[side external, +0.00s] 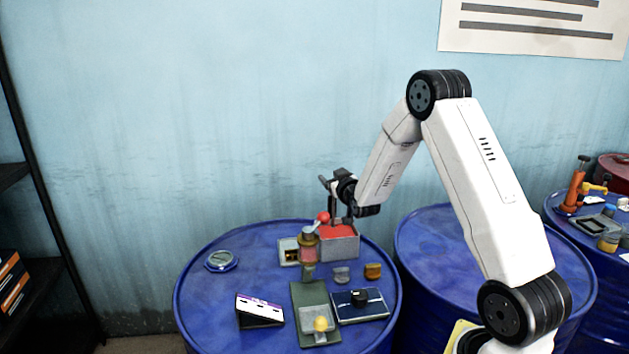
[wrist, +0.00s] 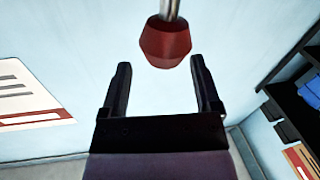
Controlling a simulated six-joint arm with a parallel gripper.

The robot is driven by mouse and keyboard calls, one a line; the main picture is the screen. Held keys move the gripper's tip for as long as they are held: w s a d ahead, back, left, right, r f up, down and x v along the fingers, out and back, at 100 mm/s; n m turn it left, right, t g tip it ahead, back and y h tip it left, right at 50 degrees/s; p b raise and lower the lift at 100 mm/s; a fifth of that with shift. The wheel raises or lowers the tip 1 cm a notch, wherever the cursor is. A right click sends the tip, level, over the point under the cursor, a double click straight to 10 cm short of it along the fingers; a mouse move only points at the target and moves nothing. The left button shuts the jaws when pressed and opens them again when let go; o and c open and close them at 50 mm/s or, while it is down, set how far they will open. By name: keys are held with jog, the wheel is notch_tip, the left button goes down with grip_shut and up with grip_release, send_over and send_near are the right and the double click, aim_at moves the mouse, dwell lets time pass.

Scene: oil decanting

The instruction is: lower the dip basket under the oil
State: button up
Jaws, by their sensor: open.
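My gripper (side external: 329,199) is open above the back of the near blue drum, beside a red knob (side external: 323,217). In the wrist view the red knob (wrist: 165,43), on a metal rod, shows around or just past the tips of my open fingers (wrist: 161,63); nothing grips it. The rod seems to run to a stand with an amber vessel (side external: 308,244). I cannot tell which part is the dip basket, nor the oil level.
On the same drum (side external: 212,318) are a green tray (side external: 310,297) with a yellow knob (side external: 320,323), a dark blue notebook-like item (side external: 372,307), a white-and-black box (side external: 259,311) and a round blue-rimmed dish (side external: 221,260). A second drum (side external: 430,235) stands to the right.

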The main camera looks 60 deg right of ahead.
jog(key=s+a+r, duration=0.6)
jog(key=s+r, duration=0.2)
jog(key=s, duration=0.3)
jog(key=shift+s+r, duration=0.25)
jog(key=shift+r, duration=0.05)
jog(key=shift+a, duration=0.1)
dwell(0.5)
jog(key=w+a+f+n+g+y, duration=0.1)
jog(key=a+f+n+g+y, duration=0.1)
jog(key=a+f+y, duration=0.35)
jog(key=a+f+n+g+y, duration=0.1)
jog(key=a+f+g+y, duration=0.15)
jog(key=a, duration=0.65)
jog(key=s+a+f+n+g+y, duration=0.1)
jog(key=s+a+f+g+y, duration=0.1)
jog(key=s+a+f+g, duration=0.5)
jog(key=s+a+g, duration=0.1)
jog(key=s+a, duration=0.2)
jog(key=a, duration=0.1)
jog(key=shift+s+n, duration=0.3)
